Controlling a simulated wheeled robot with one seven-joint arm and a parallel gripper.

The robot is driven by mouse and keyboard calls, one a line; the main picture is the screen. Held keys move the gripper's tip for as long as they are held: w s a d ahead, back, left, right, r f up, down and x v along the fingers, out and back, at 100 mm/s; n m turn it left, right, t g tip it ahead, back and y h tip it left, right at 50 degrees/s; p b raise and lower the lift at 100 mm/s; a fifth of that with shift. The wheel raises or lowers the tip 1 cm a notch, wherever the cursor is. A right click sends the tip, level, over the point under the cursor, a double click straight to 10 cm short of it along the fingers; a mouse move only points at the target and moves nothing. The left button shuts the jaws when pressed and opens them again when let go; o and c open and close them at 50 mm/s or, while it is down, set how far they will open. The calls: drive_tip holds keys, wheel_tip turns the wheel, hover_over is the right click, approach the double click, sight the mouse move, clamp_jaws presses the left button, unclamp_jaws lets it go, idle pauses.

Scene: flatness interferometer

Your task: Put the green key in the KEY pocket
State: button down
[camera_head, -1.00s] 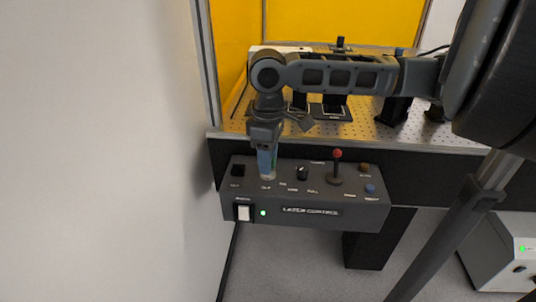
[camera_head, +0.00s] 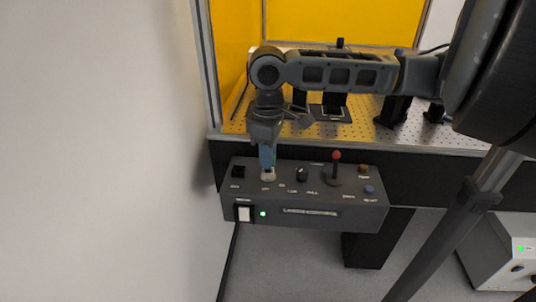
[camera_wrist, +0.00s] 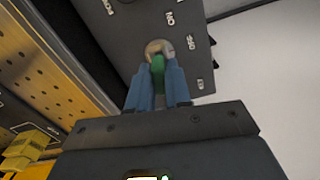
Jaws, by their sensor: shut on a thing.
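The green key (camera_wrist: 158,72) is between the two blue fingers of my gripper (camera_wrist: 158,85) in the wrist view. Its far end is at a round pale key switch (camera_wrist: 159,47) on the dark control box (camera_head: 305,211); I cannot tell how far it sits in the switch. In the head view my gripper (camera_head: 267,160) points down at the switch (camera_head: 268,176), left of the middle of the box top. A square dark recess (camera_head: 238,171) lies at the top left of the box. Its label is too small to read for certain.
The perforated table (camera_head: 365,132) lies behind; a wall is at left.

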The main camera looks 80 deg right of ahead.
drive_tip(key=shift+r+p, duration=2.15)
drive_tip(key=shift+r, duration=0.4)
